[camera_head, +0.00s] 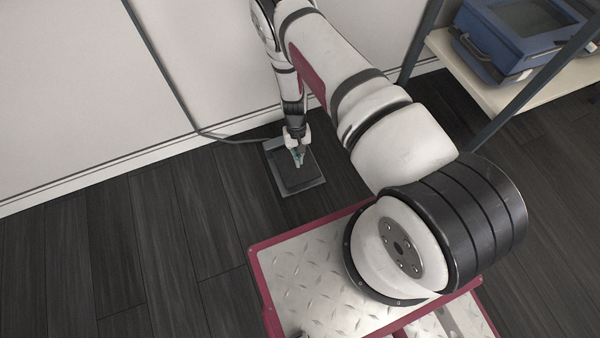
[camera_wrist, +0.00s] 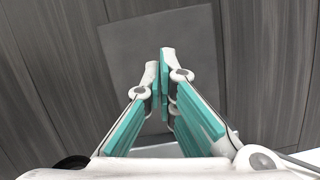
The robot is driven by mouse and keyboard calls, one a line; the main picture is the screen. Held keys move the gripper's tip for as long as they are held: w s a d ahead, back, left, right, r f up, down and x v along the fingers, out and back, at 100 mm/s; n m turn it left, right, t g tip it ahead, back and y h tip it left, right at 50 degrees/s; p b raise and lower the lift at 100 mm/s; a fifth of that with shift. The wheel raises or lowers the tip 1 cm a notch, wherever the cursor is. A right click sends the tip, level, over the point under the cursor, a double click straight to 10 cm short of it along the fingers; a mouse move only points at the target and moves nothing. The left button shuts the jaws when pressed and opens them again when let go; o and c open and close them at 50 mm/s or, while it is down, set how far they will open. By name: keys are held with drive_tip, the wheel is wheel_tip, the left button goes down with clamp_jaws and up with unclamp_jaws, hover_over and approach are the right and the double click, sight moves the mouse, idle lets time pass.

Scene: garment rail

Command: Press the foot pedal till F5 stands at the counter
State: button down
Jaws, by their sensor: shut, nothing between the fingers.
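The foot pedal (camera_head: 294,171) is a dark grey square plate on a slightly larger base, lying on the floor near the wall. A cable runs from it to the wall. My gripper (camera_head: 299,160) points down over the pedal, with its fingertips over the upper middle of the plate. In the wrist view my gripper (camera_wrist: 164,72) is shut and empty, with teal pads on its fingers, and the grey pedal plate (camera_wrist: 195,40) fills the area behind the fingertips. I cannot tell whether the fingertips touch the plate. F5 and the counter are not in view.
A shelf (camera_head: 490,85) with a blue case (camera_head: 515,35) stands at the upper right, with dark metal posts. A pale wall (camera_head: 60,100) runs behind the pedal. The dark wooden floor (camera_head: 120,250) at the left is clear.

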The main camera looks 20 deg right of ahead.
sight(299, 170)
drive_tip(key=shift+b+x, duration=0.65)
drive_tip(key=shift+x, duration=1.05)
